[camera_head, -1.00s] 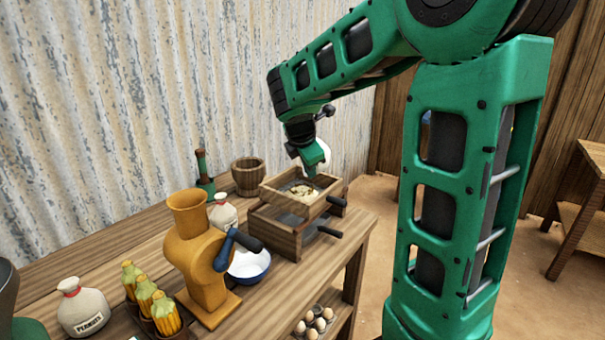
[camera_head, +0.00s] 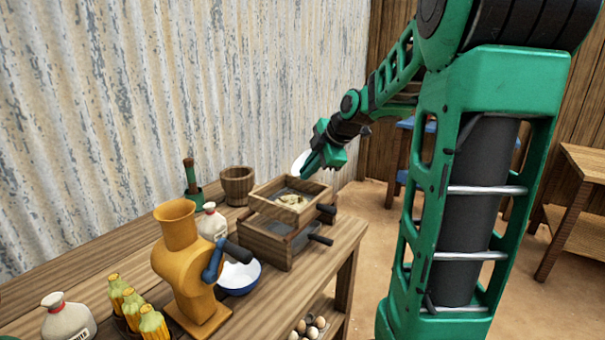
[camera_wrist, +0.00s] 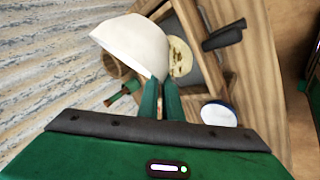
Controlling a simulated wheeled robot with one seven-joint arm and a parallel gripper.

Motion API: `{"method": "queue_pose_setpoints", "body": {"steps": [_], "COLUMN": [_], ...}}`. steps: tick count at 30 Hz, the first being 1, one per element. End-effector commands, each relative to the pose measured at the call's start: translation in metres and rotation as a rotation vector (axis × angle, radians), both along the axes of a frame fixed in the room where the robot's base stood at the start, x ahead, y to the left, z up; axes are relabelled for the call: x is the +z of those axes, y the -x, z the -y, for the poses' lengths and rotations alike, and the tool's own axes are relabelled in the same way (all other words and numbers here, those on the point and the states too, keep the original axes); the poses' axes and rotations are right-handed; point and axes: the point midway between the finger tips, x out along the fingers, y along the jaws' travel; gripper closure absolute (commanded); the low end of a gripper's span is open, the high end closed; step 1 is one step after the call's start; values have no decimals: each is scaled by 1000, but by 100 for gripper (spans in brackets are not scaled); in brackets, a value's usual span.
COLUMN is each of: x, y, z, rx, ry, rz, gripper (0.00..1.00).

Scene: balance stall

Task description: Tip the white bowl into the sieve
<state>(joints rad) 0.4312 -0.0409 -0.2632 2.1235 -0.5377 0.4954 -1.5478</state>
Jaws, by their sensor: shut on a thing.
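My gripper (camera_head: 311,170) is shut on the white bowl (camera_head: 300,161), at the far right part of the table. In the wrist view the bowl (camera_wrist: 135,42) is strongly tilted, with its pale outer side toward the camera and its inside hidden. The wooden sieve (camera_head: 262,189) sits on a wooden box just below the gripper. A pale yellowish heap (camera_head: 292,200) lies on the sieve's mesh, and it also shows beside the bowl's rim in the wrist view (camera_wrist: 181,56). Whether anything is left in the bowl cannot be seen.
The wooden box (camera_head: 266,245) has a dark handle facing right. Corrugated metal wall is behind.

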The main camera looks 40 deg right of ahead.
Motion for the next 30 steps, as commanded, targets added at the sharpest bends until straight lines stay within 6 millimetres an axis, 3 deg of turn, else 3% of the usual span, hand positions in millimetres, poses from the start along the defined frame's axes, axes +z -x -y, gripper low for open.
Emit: {"method": "queue_pose_setpoints", "body": {"steps": [21,30], "x": [3,9], "y": [8,10], "z": [19,23], "rx": [-6,0], "ry": [-480,-603], "rz": [221,281], "gripper": [100,100]}}
